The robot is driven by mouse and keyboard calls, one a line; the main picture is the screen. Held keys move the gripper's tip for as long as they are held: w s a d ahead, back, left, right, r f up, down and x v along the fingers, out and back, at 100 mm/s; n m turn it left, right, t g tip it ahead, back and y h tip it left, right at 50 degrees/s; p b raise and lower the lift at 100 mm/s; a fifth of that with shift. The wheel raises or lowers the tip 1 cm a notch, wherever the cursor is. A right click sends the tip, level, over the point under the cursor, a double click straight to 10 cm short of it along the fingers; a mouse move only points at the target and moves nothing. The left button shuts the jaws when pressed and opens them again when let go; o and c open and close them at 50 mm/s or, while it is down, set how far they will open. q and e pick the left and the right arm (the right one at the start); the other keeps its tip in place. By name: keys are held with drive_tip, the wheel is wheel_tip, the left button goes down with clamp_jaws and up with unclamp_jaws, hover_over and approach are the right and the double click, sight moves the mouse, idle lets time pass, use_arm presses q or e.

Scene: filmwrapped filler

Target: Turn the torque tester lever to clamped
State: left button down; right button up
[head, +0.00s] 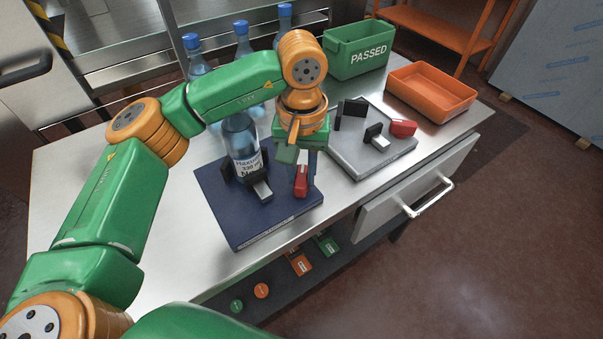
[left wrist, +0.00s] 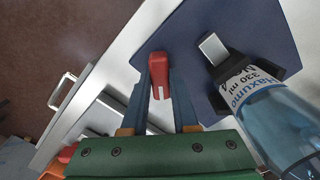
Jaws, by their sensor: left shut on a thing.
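A dark blue tester base (head: 240,226) lies on the steel table, with a labelled clear bottle (head: 240,145) standing upright by its dark jaw blocks. The bottle also shows in the left wrist view (left wrist: 275,115). A red lever (head: 301,184) is on the right part of this base. My left gripper (head: 305,170) points down over the lever from above. In the left wrist view the red lever (left wrist: 159,72) lies between the two blue-grey fingers of my left gripper (left wrist: 162,85), which is shut on it. My right gripper is not in view.
A grey base (head: 350,158) with a second red lever (head: 403,128) is to the right. Behind stand a green PASSED bin (head: 358,52), an orange tray (head: 432,92) and several blue-capped bottles (head: 243,45). Bare table lies left of the blue base.

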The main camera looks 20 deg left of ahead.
sight(301, 176)
use_arm(q)
drive_tip(key=shift+m, duration=0.6)
drive_tip(key=c, duration=0.7)
unclamp_jaws()
wheel_tip(301, 176, up, 7)
drive_tip(key=shift+r, duration=0.1)
